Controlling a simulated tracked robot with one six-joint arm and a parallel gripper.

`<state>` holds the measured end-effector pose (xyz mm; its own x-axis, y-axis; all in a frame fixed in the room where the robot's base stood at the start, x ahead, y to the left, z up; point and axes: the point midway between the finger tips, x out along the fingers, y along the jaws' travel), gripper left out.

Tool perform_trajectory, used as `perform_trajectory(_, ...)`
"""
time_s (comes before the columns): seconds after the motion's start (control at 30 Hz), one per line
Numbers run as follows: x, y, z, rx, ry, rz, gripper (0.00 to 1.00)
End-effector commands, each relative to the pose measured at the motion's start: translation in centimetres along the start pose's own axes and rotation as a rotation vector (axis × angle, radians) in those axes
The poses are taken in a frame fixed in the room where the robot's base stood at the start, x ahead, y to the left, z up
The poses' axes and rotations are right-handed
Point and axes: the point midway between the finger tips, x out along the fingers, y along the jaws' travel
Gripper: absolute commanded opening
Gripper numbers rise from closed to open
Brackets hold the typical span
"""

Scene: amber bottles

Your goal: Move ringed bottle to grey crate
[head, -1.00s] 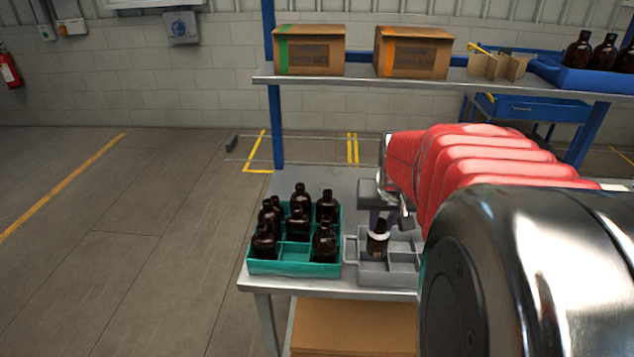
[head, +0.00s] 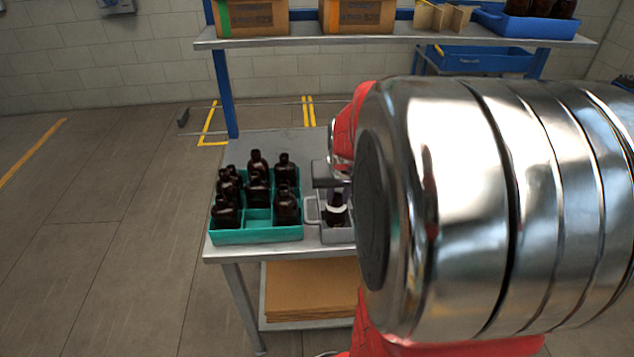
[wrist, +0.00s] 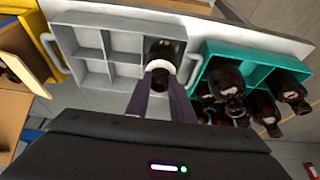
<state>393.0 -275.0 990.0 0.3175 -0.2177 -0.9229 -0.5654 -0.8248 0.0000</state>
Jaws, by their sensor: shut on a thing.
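The ringed bottle (wrist: 160,52), dark amber with a white ring at its neck, is in a corner compartment of the grey crate (wrist: 68,45). It also shows in the head view (head: 336,216), in the grey crate's near-left part. My gripper (wrist: 162,82) is shut on the bottle near its white ring. The bottle looks roughly upright; whether its base touches the crate floor is hidden. The crate's other visible compartments are empty. In the head view my arm hides the right part of the crate and most of my gripper.
A teal crate (head: 262,236) with several dark bottles stands close beside the grey crate on the metal table (head: 215,252). A shelf (head: 400,40) above holds two cardboard boxes (head: 358,15) and a blue tray (head: 530,27) of bottles. A yellow object (wrist: 52,55) lies by the crate's other side.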

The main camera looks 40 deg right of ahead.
Motion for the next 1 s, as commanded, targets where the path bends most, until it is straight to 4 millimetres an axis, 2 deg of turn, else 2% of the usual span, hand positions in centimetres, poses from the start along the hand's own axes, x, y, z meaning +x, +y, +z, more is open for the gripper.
perform_trajectory(0.57,0.00,0.06,-0.02,0.001,0.000,0.001,0.00)
perform_trajectory(1.0,0.79,0.08,0.33,0.002,0.000,0.001,0.00)
